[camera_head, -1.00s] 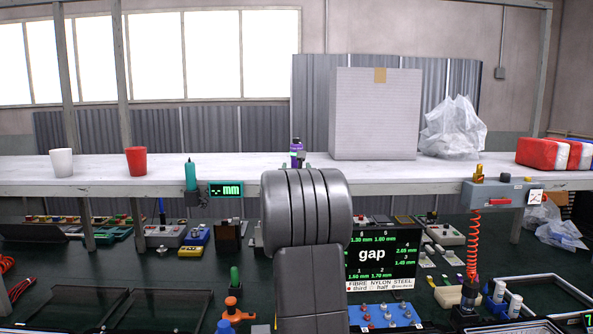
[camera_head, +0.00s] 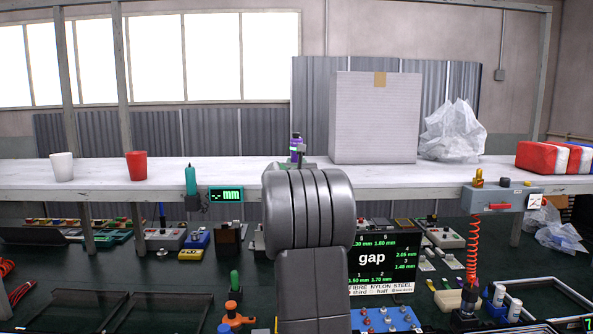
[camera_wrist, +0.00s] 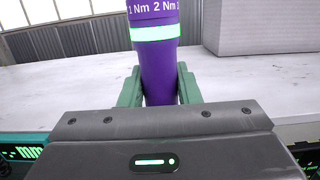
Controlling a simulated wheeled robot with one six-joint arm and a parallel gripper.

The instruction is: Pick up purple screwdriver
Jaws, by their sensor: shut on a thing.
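The purple screwdriver (camera_wrist: 159,76) stands upright between the green fingers of my gripper (camera_wrist: 158,88) in the wrist view. It has a pale green band and torque markings in Nm near the top of the picture. My gripper is shut on its body. In the head view the purple screwdriver (camera_head: 295,143) shows just above my grey arm, in front of the white shelf. Its lower part and most of my gripper are hidden there by my arm.
A large pale box (camera_head: 375,117) and a crumpled clear bag (camera_head: 453,131) stand on the white shelf (camera_head: 230,172), right of the screwdriver. White (camera_head: 62,167) and red (camera_head: 136,166) cups stand at left. A "gap" display (camera_head: 372,258) is below the shelf.

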